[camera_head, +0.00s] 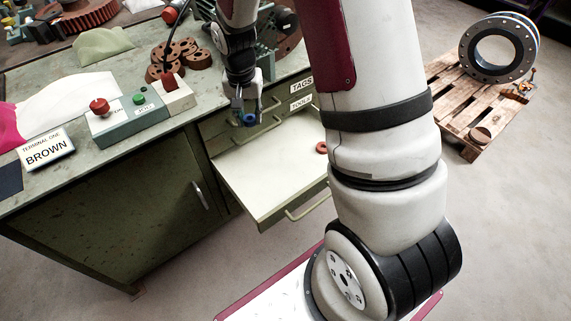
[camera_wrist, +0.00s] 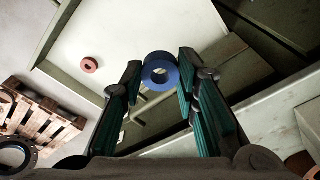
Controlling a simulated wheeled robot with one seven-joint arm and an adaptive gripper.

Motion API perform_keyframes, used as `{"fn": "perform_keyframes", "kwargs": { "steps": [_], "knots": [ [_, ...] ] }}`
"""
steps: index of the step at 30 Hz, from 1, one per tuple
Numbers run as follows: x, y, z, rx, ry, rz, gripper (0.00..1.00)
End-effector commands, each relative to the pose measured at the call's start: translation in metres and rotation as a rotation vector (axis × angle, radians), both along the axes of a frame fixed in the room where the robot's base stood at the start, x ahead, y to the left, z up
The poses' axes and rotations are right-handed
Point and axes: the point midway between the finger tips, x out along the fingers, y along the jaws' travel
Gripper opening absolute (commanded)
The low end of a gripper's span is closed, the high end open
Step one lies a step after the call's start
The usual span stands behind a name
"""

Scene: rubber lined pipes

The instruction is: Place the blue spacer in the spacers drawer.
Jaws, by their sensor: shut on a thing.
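The blue spacer (camera_head: 249,119) is a small ring held in my gripper (camera_head: 247,116) in the head view. In the wrist view the blue spacer (camera_wrist: 160,72) sits between the two fingertips of my gripper (camera_wrist: 160,78), which are shut on it. An open drawer (camera_head: 262,185) with a pale bottom extends from the green workbench, and the held spacer is above its back part. A red ring (camera_head: 321,147) lies in this drawer at its right side; it also shows in the wrist view (camera_wrist: 90,65). The open drawer's own label is not visible to me.
Drawers labelled TAGS (camera_head: 301,85) and TOOLS (camera_head: 301,101) are above the open drawer. The green bench (camera_head: 125,170) carries a button box (camera_head: 130,120), a sign reading BROWN (camera_head: 46,151) and brown flanged parts (camera_head: 180,55). A pallet (camera_head: 478,105) with a large pipe ring stands right.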

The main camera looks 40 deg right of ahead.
Motion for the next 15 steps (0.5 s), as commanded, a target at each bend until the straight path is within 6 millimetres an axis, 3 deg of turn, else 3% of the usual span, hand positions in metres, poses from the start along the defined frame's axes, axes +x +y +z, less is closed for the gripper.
{"fn": "perform_keyframes", "kwargs": {
  "steps": [1,15],
  "knots": [
    [0.007,-0.009,-0.018,-0.001,-0.001,-0.073,0.0],
    [0.014,-0.079,-0.102,0.0,-0.002,-0.779,0.0]
  ]
}}
